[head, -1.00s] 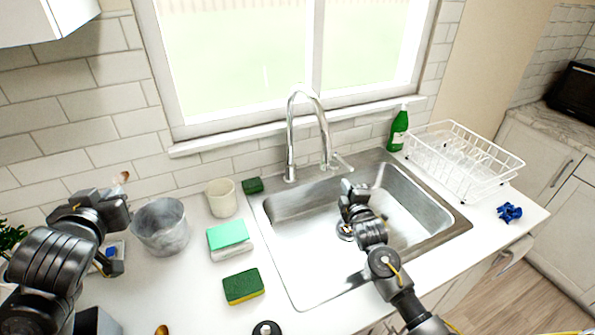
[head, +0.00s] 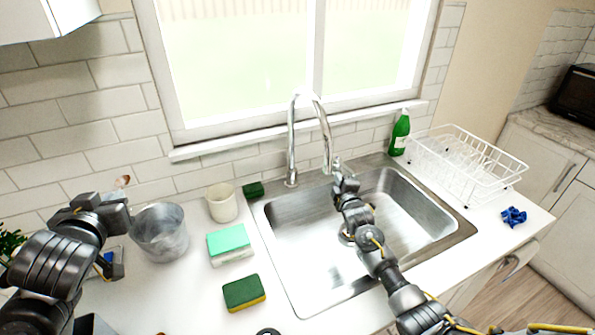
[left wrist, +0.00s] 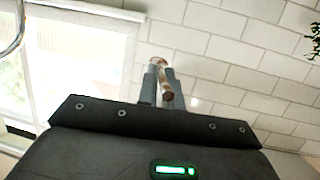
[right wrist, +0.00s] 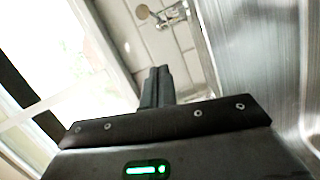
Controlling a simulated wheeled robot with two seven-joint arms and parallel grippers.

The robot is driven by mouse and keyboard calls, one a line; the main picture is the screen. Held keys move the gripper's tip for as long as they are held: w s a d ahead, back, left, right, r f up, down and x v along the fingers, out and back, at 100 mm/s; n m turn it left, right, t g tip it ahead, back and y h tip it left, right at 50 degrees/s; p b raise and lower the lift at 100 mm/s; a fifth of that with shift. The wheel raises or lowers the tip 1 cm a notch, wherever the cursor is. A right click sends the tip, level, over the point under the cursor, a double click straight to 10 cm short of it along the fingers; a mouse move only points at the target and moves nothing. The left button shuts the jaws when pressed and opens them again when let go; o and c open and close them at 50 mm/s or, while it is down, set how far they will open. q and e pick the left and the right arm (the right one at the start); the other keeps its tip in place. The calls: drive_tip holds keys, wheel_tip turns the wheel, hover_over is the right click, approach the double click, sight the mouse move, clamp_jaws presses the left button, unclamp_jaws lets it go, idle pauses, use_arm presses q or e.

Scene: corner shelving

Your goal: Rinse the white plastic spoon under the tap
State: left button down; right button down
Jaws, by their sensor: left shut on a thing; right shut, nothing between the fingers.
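My left gripper (head: 118,198) is raised at the left, above the counter. It is shut on a slim thing with brown and pale parts (left wrist: 166,86); whether this is the white plastic spoon I cannot tell. My right gripper (head: 341,172) is shut and empty over the back of the sink (head: 290,240), close to the tap's lever; whether they touch is unclear. The chrome tap (head: 291,150) arches over the sink, its spout just above my right gripper. No running water is discernible. The right wrist view shows the closed right fingers (right wrist: 157,85).
A grey bucket (head: 160,235), a cream cup (head: 221,203) and sponges (head: 243,292) stand left of the sink. A green bottle (head: 400,133), a white dish rack (head: 465,170) and a crumpled blue thing (head: 513,216) are on the right. The sink's basin looks clear apart from my arm.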

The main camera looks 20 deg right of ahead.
sight(353, 174)
use_arm(q)
drive_tip(key=shift+r+p, duration=0.65)
drive_tip(key=shift+s+d+r, duration=0.1)
drive_tip(key=shift+r, duration=0.15)
use_arm(e)
drive_tip(key=d, duration=0.1)
drive_tip(key=w+d, duration=0.1)
drive_tip(key=w+d+f, duration=0.1)
drive_tip(key=d, duration=0.1)
drive_tip(key=shift+w, duration=0.15)
